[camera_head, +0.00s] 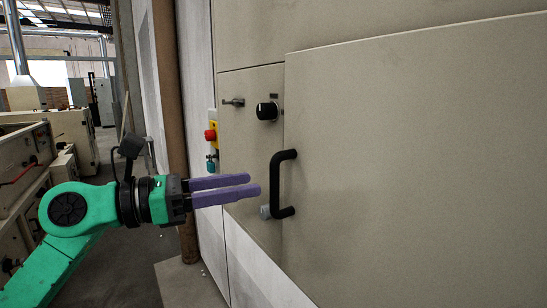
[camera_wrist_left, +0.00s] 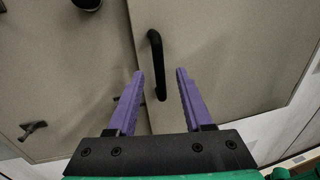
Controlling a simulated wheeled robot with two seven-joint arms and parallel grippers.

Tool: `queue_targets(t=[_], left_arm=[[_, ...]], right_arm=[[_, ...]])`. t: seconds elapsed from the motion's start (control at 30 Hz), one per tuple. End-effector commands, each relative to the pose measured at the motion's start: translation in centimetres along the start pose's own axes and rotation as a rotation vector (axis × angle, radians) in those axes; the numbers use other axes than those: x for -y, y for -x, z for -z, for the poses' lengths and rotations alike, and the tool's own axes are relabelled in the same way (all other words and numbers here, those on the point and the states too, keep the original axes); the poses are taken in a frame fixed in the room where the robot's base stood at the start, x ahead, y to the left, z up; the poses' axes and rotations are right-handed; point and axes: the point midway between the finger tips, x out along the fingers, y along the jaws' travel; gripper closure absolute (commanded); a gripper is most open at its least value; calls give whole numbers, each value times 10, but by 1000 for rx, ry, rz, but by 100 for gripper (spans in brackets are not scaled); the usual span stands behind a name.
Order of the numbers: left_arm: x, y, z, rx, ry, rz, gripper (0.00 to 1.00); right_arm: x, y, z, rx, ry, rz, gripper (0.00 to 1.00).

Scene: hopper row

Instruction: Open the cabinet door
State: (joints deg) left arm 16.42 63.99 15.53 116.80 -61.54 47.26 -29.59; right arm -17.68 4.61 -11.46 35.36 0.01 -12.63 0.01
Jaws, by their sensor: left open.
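The cabinet door (camera_head: 420,150) is a large beige panel on the right of the head view. It looks shut, its edge close to the cabinet front. A black bar handle (camera_head: 277,186) stands upright near its left edge. My left gripper (camera_head: 256,184), with purple fingers, is open just left of the handle in the head view. In the left wrist view the handle (camera_wrist_left: 156,65) lies ahead of the gap between the open fingers (camera_wrist_left: 159,72), its lower end near the fingertips. I see no contact with it. My right gripper is not in view.
Machines (camera_head: 50,140) stand at the left, with open floor between.

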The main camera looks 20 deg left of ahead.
Motion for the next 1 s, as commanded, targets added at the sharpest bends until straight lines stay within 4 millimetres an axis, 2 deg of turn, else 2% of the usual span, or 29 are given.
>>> queue_targets(t=[0.03, 0.2, 0.37, 0.6, 0.73, 1.0], left_arm=[[1, -11, -12, 1, 3, 3, 49], [0, -45, -10, 5, 4, 2, 49], [0, -61, -4, 3, 3, 1, 49], [0, -62, 0, 2, 3, 0, 49], [0, -62, 0, 2, 4, 0, 99], [0, -62, 0, 2, 4, 0, 100]], right_arm=[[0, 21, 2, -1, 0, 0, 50], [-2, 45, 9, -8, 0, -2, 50], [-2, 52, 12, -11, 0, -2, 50], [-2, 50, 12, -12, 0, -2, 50], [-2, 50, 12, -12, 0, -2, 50], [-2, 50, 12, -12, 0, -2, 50]])
